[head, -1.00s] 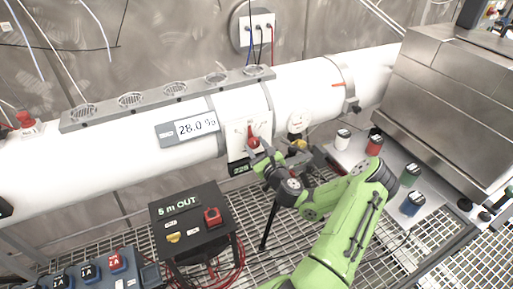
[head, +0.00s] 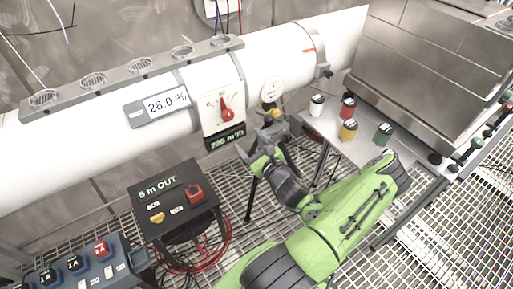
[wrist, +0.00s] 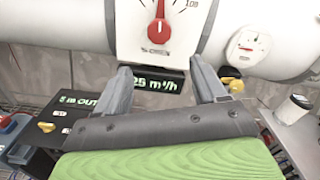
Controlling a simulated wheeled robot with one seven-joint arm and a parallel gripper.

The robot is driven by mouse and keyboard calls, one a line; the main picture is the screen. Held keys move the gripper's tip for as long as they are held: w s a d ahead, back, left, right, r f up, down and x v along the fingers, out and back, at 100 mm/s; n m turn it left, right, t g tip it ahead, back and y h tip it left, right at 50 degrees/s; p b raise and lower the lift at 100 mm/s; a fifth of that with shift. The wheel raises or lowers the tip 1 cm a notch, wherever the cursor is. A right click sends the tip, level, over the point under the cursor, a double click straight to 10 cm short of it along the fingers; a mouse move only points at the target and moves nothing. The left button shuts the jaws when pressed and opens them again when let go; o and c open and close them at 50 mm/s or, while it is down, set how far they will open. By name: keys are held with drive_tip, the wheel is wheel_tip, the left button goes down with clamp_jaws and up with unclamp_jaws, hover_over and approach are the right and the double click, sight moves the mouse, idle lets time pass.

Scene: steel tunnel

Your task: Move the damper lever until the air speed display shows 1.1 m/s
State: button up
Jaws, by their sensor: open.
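The red damper lever (head: 226,114) stands nearly upright on a white scale plate (head: 210,120) on the white duct. In the wrist view the lever (wrist: 158,30) shows at the top, its upper end cut off. A dark display (head: 226,137) below the plate shows green digits, about 225 m³/h; its left part is hidden by a finger in the wrist view. I see no reading in m/s. My gripper (head: 252,143) is open and empty, below and in front of the lever, apart from it. Its fingers (wrist: 162,70) frame the display in the wrist view.
A panel (head: 167,102) left of the lever reads 28.0 %. A round gauge (head: 272,90) sits to its right. White, red, yellow and green jars (head: 383,134) stand on a side shelf. A black box (head: 178,215) marked 5 m OUT stands below the duct. Grating lies beneath.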

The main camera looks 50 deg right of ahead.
drive_tip(key=p+v, duration=0.3)
drive_tip(key=v, duration=0.1)
drive_tip(key=shift+r+p, duration=0.3)
drive_tip(key=shift+p, duration=0.05)
